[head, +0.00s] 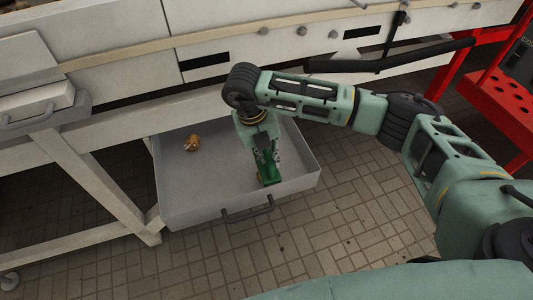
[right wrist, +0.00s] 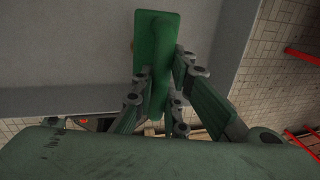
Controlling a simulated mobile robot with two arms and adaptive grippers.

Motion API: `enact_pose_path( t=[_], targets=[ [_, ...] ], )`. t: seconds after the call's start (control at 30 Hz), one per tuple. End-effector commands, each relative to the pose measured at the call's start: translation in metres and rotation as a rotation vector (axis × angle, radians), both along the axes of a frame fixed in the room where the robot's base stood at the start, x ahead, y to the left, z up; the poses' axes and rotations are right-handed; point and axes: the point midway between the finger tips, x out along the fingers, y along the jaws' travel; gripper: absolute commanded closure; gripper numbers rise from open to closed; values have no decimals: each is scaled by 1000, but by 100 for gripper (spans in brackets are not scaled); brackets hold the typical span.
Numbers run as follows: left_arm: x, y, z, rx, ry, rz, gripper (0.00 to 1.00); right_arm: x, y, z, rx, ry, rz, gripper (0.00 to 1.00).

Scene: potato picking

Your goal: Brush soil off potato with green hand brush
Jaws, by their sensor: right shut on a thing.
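The brown potato (head: 192,143) lies in the left part of a grey tray (head: 196,212), apart from the brush. My right gripper (head: 268,162) points down over the right part of the tray. It is shut on the green hand brush (head: 268,178), and its fingers cover part of the handle. In the right wrist view the brush (right wrist: 155,40) sticks out between the fingers of the gripper (right wrist: 164,88). I cannot tell whether the brush touches the tray floor. Soil on the potato is too small to make out. My left gripper is not in view.
The tray has low walls and a dark front handle (head: 247,210). A white machine (head: 130,60) stands behind it, with a slanted leg (head: 105,190) at left. A red rack (head: 490,95) stands at right. The tiled floor (head: 330,220) in front is clear.

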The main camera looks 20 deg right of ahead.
Motion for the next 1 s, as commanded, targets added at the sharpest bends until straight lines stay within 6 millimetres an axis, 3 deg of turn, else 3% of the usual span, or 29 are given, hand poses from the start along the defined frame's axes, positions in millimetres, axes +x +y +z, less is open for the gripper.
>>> enact_pose_path(
  t=[0.5, 1.0],
  targets=[
    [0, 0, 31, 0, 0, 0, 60, 0, 0, 54, 0, -1, 0, 100],
    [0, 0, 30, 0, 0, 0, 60, 0, 0, 54, 0, 0, 0, 100]
  ],
)
